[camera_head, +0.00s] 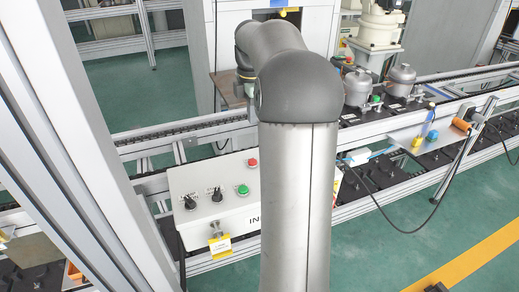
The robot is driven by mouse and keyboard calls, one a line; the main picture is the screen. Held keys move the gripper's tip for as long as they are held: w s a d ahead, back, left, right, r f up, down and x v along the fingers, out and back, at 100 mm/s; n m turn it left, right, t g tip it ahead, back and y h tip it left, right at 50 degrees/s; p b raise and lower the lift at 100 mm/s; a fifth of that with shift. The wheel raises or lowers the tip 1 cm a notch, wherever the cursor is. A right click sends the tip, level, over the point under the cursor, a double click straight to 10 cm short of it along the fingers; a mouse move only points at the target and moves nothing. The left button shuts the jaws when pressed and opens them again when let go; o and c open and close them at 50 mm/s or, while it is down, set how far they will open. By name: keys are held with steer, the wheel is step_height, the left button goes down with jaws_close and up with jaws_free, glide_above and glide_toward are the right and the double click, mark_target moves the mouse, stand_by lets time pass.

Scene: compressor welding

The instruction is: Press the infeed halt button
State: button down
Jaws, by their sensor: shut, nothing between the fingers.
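A white control box (208,219) stands left of centre, its front lettering starting with "IN" and the rest hidden behind my arm. On its sloped top are a red button (252,162), a green button (243,190) and two black selector switches, one at the left (190,203) and one in the middle (216,194). The small labels are too small to read, so I cannot confirm which control is marked halt. The red button is visible and nothing touches it in this view. My arm rises just right of the box and bends away at the top; my gripper is hidden behind it.
A conveyor (180,133) runs behind the box, carrying grey compressors (357,88) at the right. A grey shelf (420,135) holds tools and an orange roll (461,125). A yellow tag (219,246) hangs on the box front. Metal frame posts (60,110) stand close at left.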

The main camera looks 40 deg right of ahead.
mark_target(253, 162)
steer(key=shift+a, duration=0.1)
step_height(253, 162, down, 14)
steer(key=shift+f+p, duration=0.1)
steer(key=shift+p, duration=0.5)
steer(key=shift+f+b, duration=0.45)
steer(key=shift+f, duration=0.35)
steer(key=shift+s+a+f, duration=0.1)
steer(key=shift+s+f, duration=0.1)
steer(key=shift+f, duration=0.05)
step_height(253, 162, up, 15)
steer(key=p, duration=0.2)
steer(key=shift+w+r, duration=0.2)
stand_by(0.4)
